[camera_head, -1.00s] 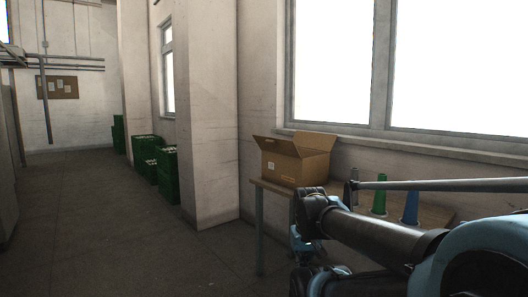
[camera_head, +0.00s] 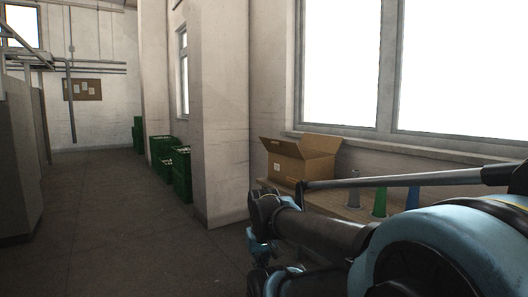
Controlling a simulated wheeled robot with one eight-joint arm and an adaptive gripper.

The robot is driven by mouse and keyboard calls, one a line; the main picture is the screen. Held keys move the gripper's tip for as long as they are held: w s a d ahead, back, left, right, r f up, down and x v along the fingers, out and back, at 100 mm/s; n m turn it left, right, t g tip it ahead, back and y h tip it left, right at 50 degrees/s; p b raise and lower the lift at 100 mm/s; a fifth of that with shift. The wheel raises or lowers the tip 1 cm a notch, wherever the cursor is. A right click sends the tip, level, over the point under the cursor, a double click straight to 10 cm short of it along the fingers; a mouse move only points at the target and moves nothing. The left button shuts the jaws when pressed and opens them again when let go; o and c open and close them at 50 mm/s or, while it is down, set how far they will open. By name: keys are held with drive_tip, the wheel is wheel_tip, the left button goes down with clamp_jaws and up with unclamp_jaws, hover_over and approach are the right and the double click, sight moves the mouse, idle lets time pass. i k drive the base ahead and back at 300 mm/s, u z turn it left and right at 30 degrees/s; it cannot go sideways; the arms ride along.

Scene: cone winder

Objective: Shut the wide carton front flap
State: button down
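The brown carton (camera_head: 286,168) stands upright on a wooden table (camera_head: 345,208) below the window, right of the wall pillar. Its top is open, with a flap (camera_head: 277,147) raised along the left side and another flap (camera_head: 321,145) sticking up and out at the right. A small white label is on its near face. My arm reaches across the lower right, and its dark joint is in front of the table, below the carton in the picture. I cannot make out my gripper's fingers. No part of my arm visibly touches the carton.
Grey, green and blue cones (camera_head: 380,202) stand on the table right of the carton, partly behind my arm. Green crates (camera_head: 181,174) stand along the wall at the left of the pillar (camera_head: 222,120). A grey cabinet (camera_head: 18,160) is at far left. The floor between is clear.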

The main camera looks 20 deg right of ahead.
sight(288, 148)
drive_tip(key=u, duration=0.05)
drive_tip(key=i, duration=1)
drive_tip(key=z, duration=0.05)
